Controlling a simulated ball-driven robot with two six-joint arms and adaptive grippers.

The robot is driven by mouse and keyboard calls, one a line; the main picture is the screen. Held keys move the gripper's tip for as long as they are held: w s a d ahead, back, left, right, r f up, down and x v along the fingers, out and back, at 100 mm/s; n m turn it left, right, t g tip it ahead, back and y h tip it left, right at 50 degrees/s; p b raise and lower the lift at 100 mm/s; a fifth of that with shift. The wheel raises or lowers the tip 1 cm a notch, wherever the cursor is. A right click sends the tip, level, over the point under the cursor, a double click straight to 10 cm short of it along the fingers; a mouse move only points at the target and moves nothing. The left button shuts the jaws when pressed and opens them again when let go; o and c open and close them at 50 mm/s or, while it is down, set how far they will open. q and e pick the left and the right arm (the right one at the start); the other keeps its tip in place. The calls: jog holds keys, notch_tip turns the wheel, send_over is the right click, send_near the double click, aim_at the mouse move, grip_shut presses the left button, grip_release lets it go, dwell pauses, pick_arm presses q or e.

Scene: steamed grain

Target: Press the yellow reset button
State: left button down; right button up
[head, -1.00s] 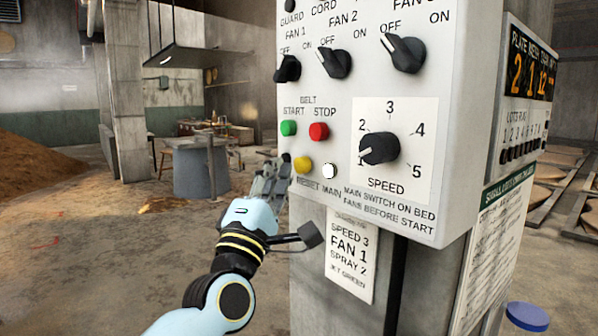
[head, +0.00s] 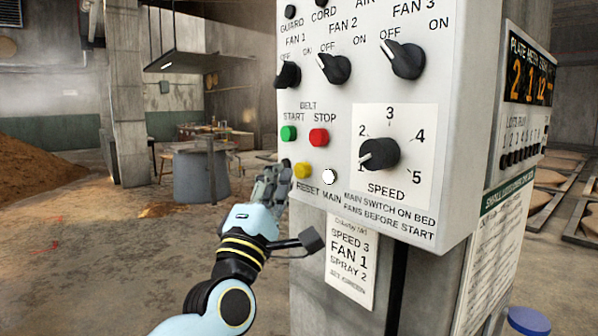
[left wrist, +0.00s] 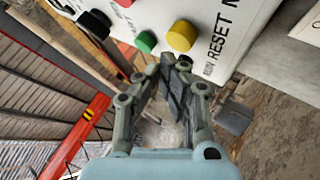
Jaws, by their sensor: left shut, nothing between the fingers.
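The yellow reset button (head: 302,171) is at the lower left of the white control panel (head: 330,208), above the word RESET. It also shows in the left wrist view (left wrist: 182,35), just beyond my fingertips. My left gripper (head: 272,180) is shut and empty at the panel's left edge, just left of the yellow button. In the left wrist view its closed fingertips (left wrist: 174,62) lie just below the button in the picture. I cannot tell whether they touch it. My right gripper is not in view.
The green start button (head: 288,133) and red stop button (head: 319,138) are above the yellow one. A white lamp or button (head: 328,176) is to its right. The speed knob (head: 379,155) and fan switches are further off. A sign (head: 352,262) hangs below.

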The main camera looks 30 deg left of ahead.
pick_arm(q)
jog(key=shift+w, duration=0.1)
dwell(0.4)
jog(key=shift+w+d, duration=0.15)
jog(key=shift+w, duration=0.15)
jog(key=shift+w+d+b, duration=0.2)
jog(key=shift+w+b, duration=0.25)
dwell(0.7)
jog(key=shift+s, duration=0.15)
jog(key=shift+s+a+p, duration=0.3)
jog(key=shift+s+a, duration=0.05)
jog(key=shift+s, duration=0.35)
jog(key=shift+s, duration=0.1)
jog(key=s, duration=0.1)
jog(key=s+a+p, duration=0.1)
jog(key=s, duration=0.1)
jog(key=s+a, duration=0.1)
jog(key=shift+s+p, duration=0.25)
jog(key=shift+p, duration=0.15)
dwell(0.6)
